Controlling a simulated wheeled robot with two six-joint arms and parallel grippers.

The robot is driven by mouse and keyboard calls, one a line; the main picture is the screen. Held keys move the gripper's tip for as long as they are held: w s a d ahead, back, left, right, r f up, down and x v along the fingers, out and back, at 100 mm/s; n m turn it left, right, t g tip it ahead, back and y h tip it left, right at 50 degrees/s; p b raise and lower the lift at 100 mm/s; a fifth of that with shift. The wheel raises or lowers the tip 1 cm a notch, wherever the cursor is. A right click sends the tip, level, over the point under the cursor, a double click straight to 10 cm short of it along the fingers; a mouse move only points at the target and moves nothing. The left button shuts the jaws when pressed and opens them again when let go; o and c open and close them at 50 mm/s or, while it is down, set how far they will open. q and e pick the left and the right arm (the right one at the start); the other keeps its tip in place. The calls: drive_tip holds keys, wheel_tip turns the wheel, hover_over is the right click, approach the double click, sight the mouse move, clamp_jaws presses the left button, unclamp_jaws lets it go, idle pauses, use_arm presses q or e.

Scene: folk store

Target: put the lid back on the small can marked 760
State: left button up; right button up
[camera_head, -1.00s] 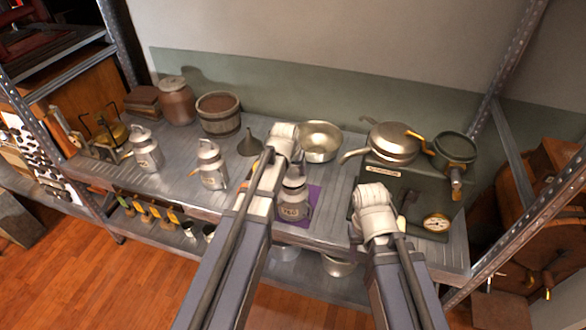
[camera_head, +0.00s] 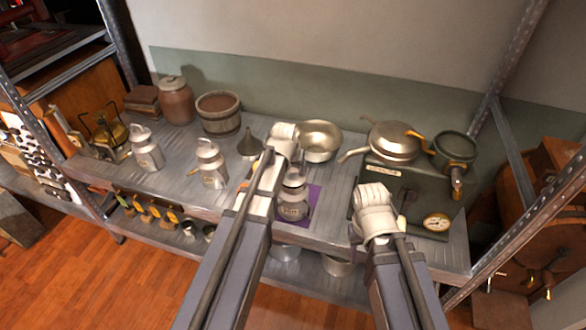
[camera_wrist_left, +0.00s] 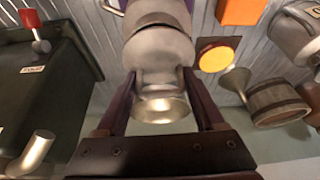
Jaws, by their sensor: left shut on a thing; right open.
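The small can (camera_head: 293,207) stands upright on a purple mat (camera_head: 316,193) at the shelf's front, its dark label facing me. Its metal lid (camera_head: 296,171) is at the can's top in the head view. My left gripper (camera_wrist_left: 160,82) is shut on the lid, its dark fingers on either side. The can also shows in the left wrist view (camera_wrist_left: 158,48), close against the held part. I cannot tell whether the lid is fully seated. My right gripper (camera_head: 373,192) is open and empty in front of the dark stove box; its fingertips are hard to make out.
Two other lidded cans (camera_head: 211,163) (camera_head: 147,150) stand to the left. A funnel (camera_head: 249,146), a wooden bucket (camera_head: 219,115) and a metal bowl (camera_head: 319,140) are behind. The dark box (camera_head: 412,190) with pans stands right. Orange things (camera_wrist_left: 240,11) lie near the can.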

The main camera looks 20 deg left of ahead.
idle(0.3)
use_arm(q)
drive_tip(key=o, duration=1.5)
drive_tip(key=shift+r+p, duration=3.5)
clamp_jaws()
drive_tip(key=shift+f, duration=0.3)
